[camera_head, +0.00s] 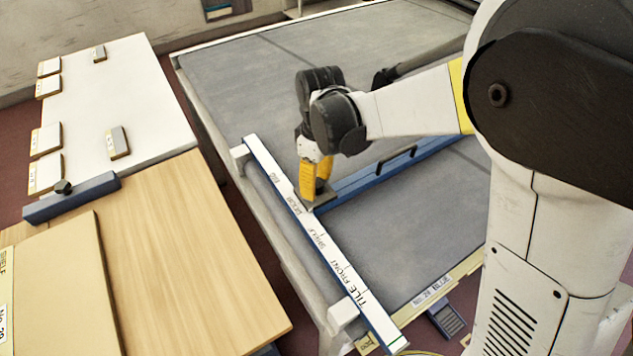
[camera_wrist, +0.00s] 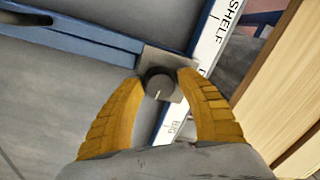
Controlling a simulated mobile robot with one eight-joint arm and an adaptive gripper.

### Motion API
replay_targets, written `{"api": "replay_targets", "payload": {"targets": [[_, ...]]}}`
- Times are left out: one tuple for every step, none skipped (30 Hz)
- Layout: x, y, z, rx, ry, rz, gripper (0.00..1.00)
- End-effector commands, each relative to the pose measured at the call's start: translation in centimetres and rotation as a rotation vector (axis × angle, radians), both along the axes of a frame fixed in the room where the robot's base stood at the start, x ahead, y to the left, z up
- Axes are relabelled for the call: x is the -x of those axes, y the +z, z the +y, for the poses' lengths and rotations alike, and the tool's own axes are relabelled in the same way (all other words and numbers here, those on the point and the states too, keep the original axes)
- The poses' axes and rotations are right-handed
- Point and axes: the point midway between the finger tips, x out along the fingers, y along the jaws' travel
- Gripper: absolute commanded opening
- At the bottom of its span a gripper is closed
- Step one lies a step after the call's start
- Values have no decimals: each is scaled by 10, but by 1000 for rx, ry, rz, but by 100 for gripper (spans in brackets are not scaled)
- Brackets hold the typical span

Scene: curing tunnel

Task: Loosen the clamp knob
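The clamp knob (camera_wrist: 159,84) is a round dark grey knob with a light pointer mark, on a grey metal plate (camera_wrist: 176,62) at the end of a blue bar (camera_wrist: 90,38). The plate meets the white lettered rail. My gripper (camera_wrist: 163,77) has its yellow fingers spread on either side of the knob, with no clear contact; whether the tips reach its depth is hard to tell. In the head view, my gripper (camera_head: 316,190) points down over the plate (camera_head: 325,204), and its fingers hide the knob.
The white rail (camera_head: 318,238) marked "TILE FRONT" and "SHELF" runs along the near side of the grey bed (camera_head: 410,220). The blue bar has a black handle (camera_head: 397,158). At left, a wooden table (camera_head: 180,250) carries a blue block (camera_head: 95,192) with a black knob (camera_head: 63,187).

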Motion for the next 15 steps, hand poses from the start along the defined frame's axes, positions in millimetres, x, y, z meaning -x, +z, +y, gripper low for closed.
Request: {"api": "replay_targets", "payload": {"targets": [[0,0,0,0,0,0,57],[0,0,0,0,0,0,57],[0,0,0,0,0,0,57],[0,0,0,0,-1,0,57],[0,0,0,0,-1,0,57],[0,0,0,0,-1,0,57],[0,0,0,0,-1,0,57],[0,0,0,0,-1,1,57],[0,0,0,0,-1,1,57],[0,1,0,0,-1,1,57],[0,3,0,0,-1,1,57],[0,6,0,0,-1,1,57],[0,9,0,0,-1,1,57],[0,13,0,0,-1,1,57],[-1,20,-1,0,-1,1,57]]}}
